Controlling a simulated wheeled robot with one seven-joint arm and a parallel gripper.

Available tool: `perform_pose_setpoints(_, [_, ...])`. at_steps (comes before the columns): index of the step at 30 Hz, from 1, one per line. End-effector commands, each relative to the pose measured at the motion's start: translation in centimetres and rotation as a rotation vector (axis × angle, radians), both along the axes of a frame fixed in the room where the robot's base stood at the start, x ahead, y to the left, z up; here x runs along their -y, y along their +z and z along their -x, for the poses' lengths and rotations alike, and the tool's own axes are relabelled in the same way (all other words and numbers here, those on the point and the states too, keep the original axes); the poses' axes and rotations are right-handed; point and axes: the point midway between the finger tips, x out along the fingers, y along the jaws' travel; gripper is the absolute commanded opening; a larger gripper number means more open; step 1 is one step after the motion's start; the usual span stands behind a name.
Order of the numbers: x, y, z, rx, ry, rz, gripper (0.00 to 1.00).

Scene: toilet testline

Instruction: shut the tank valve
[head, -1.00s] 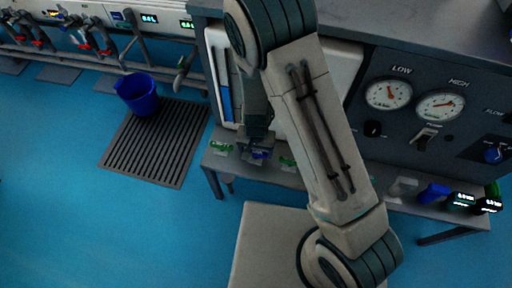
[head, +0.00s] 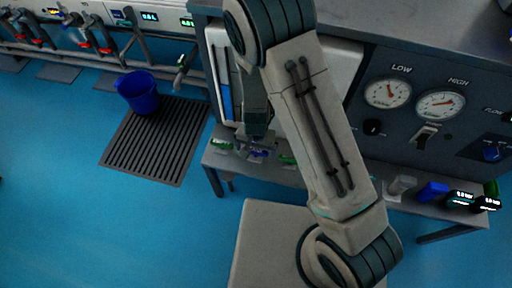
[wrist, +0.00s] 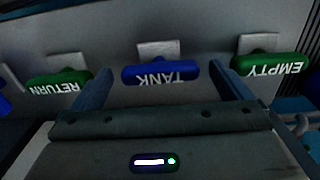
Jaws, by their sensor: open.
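The tank valve has a blue handle (wrist: 160,73) marked TANK, upside down in the wrist view, lying level across the picture. My gripper (wrist: 157,75) is open, with one finger on each side of the blue handle. The left finger stands clear of it; the right finger is close to the handle's right end, and I cannot tell whether they touch. In the head view the blue handle (head: 258,153) shows small below my gripper (head: 257,140), partly hidden by it.
A green RETURN handle (wrist: 60,82) is to the left and a green EMPTY handle (wrist: 270,66) to the right in the wrist view, both near my fingers. A gauge panel (head: 430,130) stands right of my arm. A blue bucket (head: 139,92) sits on a floor grate (head: 155,145).

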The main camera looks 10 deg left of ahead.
Motion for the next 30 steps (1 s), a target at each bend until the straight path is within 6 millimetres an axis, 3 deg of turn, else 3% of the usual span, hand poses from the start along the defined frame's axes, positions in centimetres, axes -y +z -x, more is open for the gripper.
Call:
perform_pose_setpoints(5, [0.0, 1.4, 0.0, 0.002, 0.002, -0.001, 0.98])
perform_pose_setpoints(15, [-0.1, 9.0, -0.1, 0.003, 0.002, -0.003, 0.98])
perform_pose_setpoints(21, [-0.1, 12.4, 0.0, 0.001, 0.0, -0.001, 0.98])
perform_pose_setpoints(30, [0.0, 13.8, 0.0, -0.001, 0.0, 0.001, 0.98])
